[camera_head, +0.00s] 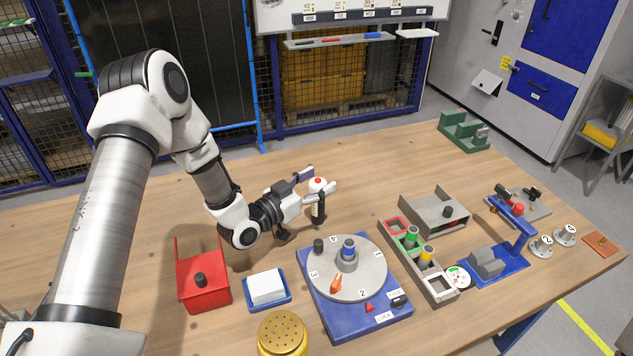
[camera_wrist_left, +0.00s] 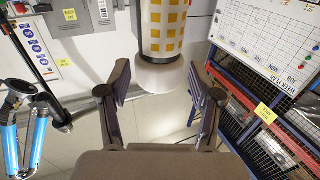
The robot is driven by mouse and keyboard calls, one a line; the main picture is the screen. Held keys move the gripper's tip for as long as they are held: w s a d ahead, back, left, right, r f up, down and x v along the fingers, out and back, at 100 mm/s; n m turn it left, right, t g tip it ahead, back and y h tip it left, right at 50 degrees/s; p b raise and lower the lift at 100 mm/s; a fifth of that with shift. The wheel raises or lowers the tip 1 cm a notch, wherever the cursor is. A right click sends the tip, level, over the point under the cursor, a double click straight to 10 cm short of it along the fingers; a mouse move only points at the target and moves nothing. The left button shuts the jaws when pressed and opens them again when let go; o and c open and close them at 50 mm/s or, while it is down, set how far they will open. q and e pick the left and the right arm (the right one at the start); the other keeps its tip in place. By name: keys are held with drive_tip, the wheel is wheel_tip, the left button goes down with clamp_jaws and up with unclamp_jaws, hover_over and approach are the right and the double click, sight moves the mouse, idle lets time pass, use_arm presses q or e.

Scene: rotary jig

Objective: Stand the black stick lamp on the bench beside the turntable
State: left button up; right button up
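The turntable (camera_head: 366,274) is a grey numbered disc on a blue base in the front middle. A slim upright thing with a black lower part (camera_head: 318,213), white upper part and red top stands behind it; it appears to be the stick lamp. My left gripper (camera_head: 320,181) reaches it from the left, fingers spread around its upper part. In the wrist view a pale cylinder with yellow squares (camera_wrist_left: 163,28) shows between the open fingers (camera_wrist_left: 158,84), with narrow gaps on both sides. I cannot tell whether its foot touches the bench. My right gripper is not in view.
A red bin (camera_head: 203,294), a blue tray with a white block (camera_head: 266,287) and a yellow perforated pot (camera_head: 283,334) stand left and front. A grey parts tray (camera_head: 432,282) and open grey box (camera_head: 425,216) stand right.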

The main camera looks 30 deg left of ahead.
use_arm(q)
drive_tip(key=shift+s+r, duration=0.1)
drive_tip(key=shift+r, duration=0.2)
drive_tip(key=shift+s+a+f, duration=0.15)
drive_tip(key=shift+s+a, duration=0.05)
drive_tip(key=shift+s, duration=0.1)
drive_tip(key=v, duration=0.6)
drive_tip(key=shift+s, duration=0.35)
drive_tip(key=shift+a, duration=0.15)
drive_tip(key=shift+c, duration=0.3)
